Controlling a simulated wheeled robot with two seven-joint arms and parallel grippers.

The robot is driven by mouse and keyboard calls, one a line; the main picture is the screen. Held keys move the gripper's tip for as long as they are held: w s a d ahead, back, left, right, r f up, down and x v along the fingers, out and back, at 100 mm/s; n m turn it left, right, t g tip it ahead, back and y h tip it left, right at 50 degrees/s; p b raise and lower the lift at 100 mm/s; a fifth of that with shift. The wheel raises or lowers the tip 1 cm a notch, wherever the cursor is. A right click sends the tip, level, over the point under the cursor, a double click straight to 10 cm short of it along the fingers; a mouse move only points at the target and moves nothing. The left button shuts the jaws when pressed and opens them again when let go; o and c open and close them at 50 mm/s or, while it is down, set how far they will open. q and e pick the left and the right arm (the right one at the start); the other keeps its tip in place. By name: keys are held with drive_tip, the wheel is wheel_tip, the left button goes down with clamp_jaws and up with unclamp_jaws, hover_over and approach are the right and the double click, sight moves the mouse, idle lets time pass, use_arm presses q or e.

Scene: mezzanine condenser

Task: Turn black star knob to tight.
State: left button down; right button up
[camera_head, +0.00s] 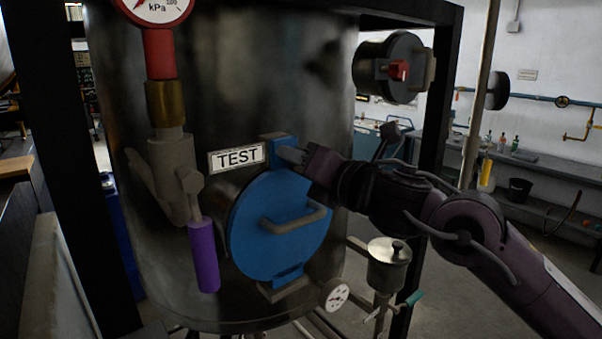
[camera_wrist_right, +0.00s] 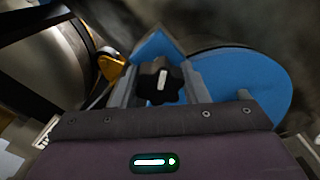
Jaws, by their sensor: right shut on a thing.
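The black star knob (camera_wrist_right: 160,80) shows in the right wrist view, with a pale line on its face. It sits at the blue clamp by the edge of the round blue hatch cover (camera_head: 262,236). My right gripper (camera_head: 288,155) reaches the top of this cover from the right and is shut on the knob, one grey finger on each side. In the head view the gripper hides the knob. The cover lies against its port on the tank and has a grey bar handle (camera_head: 292,221). My left gripper is in neither view.
A TEST label (camera_head: 238,157) is left of my right gripper. A valve with a purple handle (camera_head: 203,256) hangs left of the cover. A red gauge (camera_head: 155,8) is above, a small dial (camera_head: 334,294) below. A metal pot (camera_head: 388,264) stands below my right arm.

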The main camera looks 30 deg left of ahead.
drive_tip(key=m+b, duration=0.1)
drive_tip(key=m, duration=0.1)
drive_tip(key=shift+m, duration=0.4)
drive_tip(key=m, duration=0.3)
drive_tip(key=shift+m, duration=0.3)
drive_tip(key=m, duration=0.3)
drive_tip(key=shift+r+m, duration=0.1)
drive_tip(key=shift+m, duration=0.2)
drive_tip(key=m, duration=0.2)
drive_tip(key=shift+m, duration=0.4)
drive_tip(key=m+p, duration=0.1)
drive_tip(key=m, duration=0.1)
drive_tip(key=shift+m, duration=0.4)
drive_tip(key=m+p, duration=0.1)
drive_tip(key=m, duration=0.2)
drive_tip(key=shift+r+m, duration=0.1)
drive_tip(key=shift+m, duration=0.2)
drive_tip(key=m+p, duration=0.2)
drive_tip(key=m, duration=0.1)
drive_tip(key=shift+m+p, duration=0.9)
drive_tip(key=shift+m, duration=0.7)
